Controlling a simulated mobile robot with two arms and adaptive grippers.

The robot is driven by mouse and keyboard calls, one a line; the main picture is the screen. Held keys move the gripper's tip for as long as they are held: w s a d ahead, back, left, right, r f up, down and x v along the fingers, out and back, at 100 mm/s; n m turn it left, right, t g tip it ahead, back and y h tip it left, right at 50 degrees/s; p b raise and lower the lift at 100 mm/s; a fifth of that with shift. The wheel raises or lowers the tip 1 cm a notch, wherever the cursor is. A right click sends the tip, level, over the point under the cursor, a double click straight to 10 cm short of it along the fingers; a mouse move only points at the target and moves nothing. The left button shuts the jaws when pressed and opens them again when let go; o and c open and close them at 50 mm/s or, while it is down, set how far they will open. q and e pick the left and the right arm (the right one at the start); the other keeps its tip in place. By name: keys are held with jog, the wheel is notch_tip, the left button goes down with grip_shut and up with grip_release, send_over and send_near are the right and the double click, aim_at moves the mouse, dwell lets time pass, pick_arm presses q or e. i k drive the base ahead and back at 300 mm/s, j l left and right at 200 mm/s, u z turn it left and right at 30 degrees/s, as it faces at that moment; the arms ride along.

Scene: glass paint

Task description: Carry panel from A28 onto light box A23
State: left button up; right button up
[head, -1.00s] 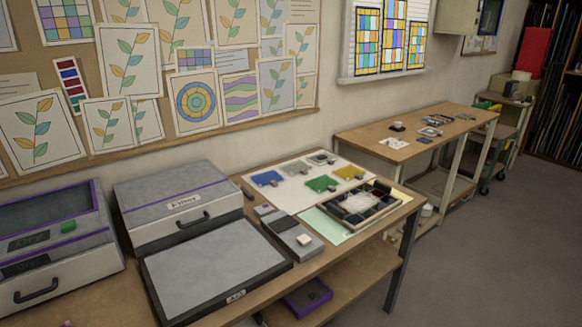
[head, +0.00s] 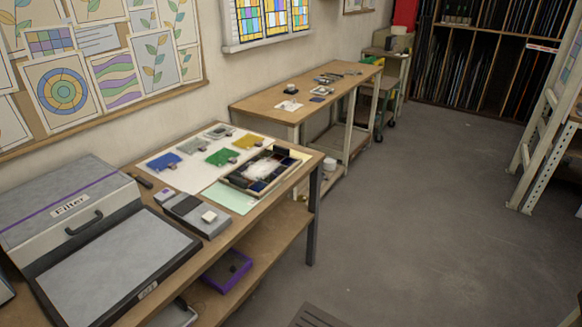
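A flat grey surface in a black frame (head: 118,268) lies on the near workbench, in front of the box labelled Filter. It looks like a light box, is bare, and the small label on its front edge is too small to read. I cannot make out a panel marked A28 or the label A28 anywhere. Neither of my grippers is in view.
The Filter box (head: 70,205) stands behind the framed surface. Colour swatches and a paint tray (head: 268,168) lie farther along the workbench (head: 250,228). A second table (head: 305,92), a rack of sheets (head: 490,60) and a pale metal frame (head: 548,110) stand beyond. Open floor (head: 420,215) lies right.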

aim_at(125, 253)
jog(key=u, duration=0.45)
jog(key=i+l+u, duration=0.25)
jog(key=l+u, duration=0.25)
jog(key=l, duration=0.15)
jog(key=i+l+u, duration=0.3)
jog(key=l+u, duration=0.25)
jog(key=l, duration=0.15)
